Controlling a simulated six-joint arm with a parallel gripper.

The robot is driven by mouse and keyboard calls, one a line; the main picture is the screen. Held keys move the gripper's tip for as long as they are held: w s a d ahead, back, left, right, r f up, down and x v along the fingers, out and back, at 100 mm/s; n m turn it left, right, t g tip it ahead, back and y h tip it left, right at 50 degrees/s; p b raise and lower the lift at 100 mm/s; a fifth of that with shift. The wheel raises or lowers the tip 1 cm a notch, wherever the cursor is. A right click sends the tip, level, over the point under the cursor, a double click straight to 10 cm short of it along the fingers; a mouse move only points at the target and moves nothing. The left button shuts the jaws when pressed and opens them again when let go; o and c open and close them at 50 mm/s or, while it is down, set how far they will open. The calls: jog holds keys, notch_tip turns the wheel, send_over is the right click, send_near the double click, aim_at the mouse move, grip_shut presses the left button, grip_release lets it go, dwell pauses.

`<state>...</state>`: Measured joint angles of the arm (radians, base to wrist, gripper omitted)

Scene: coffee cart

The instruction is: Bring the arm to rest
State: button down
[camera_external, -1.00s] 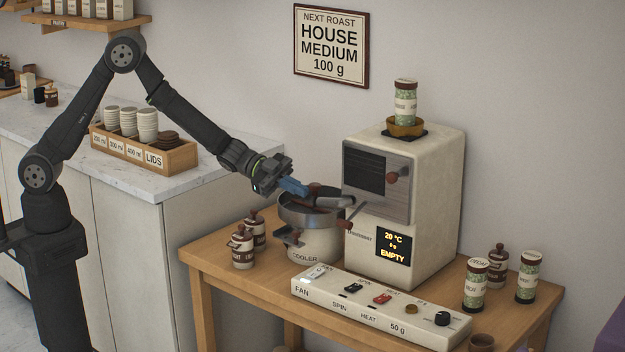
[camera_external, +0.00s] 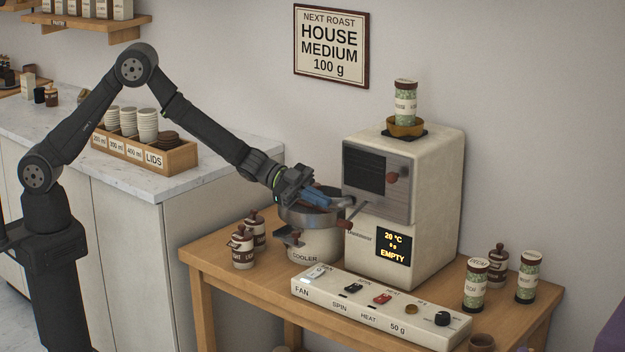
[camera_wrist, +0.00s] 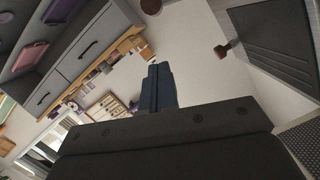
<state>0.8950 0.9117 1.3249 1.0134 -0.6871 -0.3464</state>
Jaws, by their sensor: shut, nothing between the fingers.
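My gripper (camera_external: 318,198) is over the cooler (camera_external: 313,243), in front of the roaster (camera_external: 405,215), in the external view. Its blue fingers are together with nothing between them; they hide part of the cooler's bowl. I cannot tell whether they touch the bowl. In the wrist view the shut fingers (camera_wrist: 158,87) point up, with the roaster's dark front (camera_wrist: 275,40) and a round brown knob (camera_wrist: 222,50) to the right.
A control panel (camera_external: 380,309) with switches runs along the table's front. Lidded canisters (camera_external: 243,248) stand left of the cooler, and green-filled jars (camera_external: 476,285) stand at the right. A cup and lid box (camera_external: 145,152) sits on the counter. Space above the counter is open.

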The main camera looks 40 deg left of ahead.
jog(key=f, duration=0.1)
jog(key=w+d+f, duration=0.2)
jog(key=f, duration=0.1)
jog(key=shift+d, duration=0.25)
